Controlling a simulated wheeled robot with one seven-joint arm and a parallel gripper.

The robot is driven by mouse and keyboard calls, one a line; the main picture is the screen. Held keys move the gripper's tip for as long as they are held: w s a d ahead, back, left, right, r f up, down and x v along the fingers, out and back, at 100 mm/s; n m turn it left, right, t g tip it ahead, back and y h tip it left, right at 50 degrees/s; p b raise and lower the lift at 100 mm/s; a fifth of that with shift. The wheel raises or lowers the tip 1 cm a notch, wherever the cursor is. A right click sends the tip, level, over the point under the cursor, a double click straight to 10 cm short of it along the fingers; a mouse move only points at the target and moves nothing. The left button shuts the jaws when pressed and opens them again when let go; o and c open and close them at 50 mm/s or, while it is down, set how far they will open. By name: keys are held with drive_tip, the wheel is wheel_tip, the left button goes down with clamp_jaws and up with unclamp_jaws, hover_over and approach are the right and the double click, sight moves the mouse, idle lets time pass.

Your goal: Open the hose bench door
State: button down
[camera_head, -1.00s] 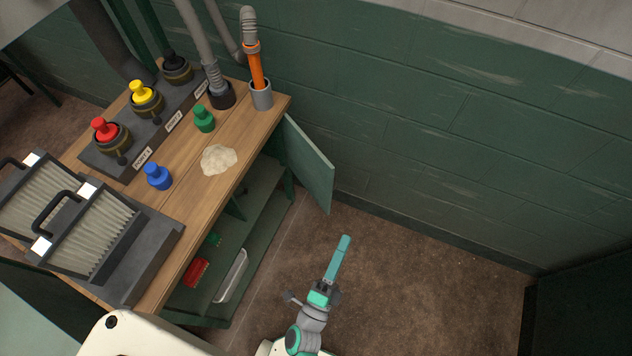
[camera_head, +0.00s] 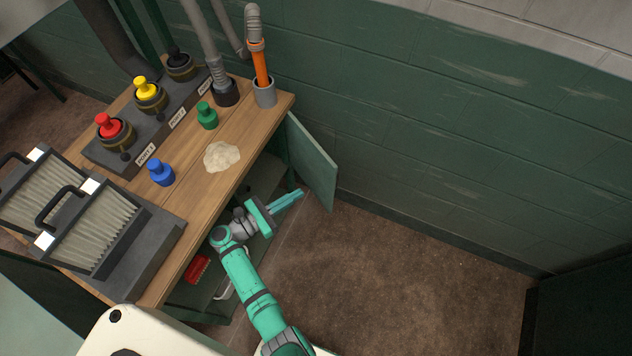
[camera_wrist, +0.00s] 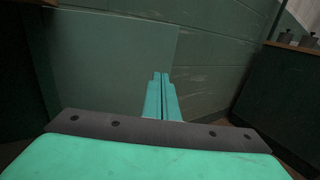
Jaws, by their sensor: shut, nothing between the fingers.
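The hose bench (camera_head: 205,205) has a wooden top and a green frame with open shelves. Its green door (camera_head: 312,162) stands swung out from the bench's far right end, near the wall. In the wrist view the door (camera_wrist: 105,62) is a flat green panel ahead and to the left. My gripper (camera_head: 300,193) is shut and empty, with its fingers together, pointing at the lower part of the door. In the wrist view the fingertips (camera_wrist: 161,76) overlap the door's right edge. I cannot tell whether they touch it.
On the bench are red (camera_head: 107,126), yellow (camera_head: 147,90), blue (camera_head: 161,172) and green (camera_head: 207,116) caps, a pale powder patch (camera_head: 221,157), an orange hose piece (camera_head: 261,68) and filter panels (camera_head: 92,232). A red item (camera_head: 197,268) lies on a shelf. The floor (camera_head: 420,285) at right is clear.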

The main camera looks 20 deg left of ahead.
sight(327, 175)
drive_tip(key=x, duration=0.9)
drive_tip(key=shift+w+d, duration=0.2)
drive_tip(key=shift+w, duration=0.15)
drive_tip(key=shift+w, duration=0.1)
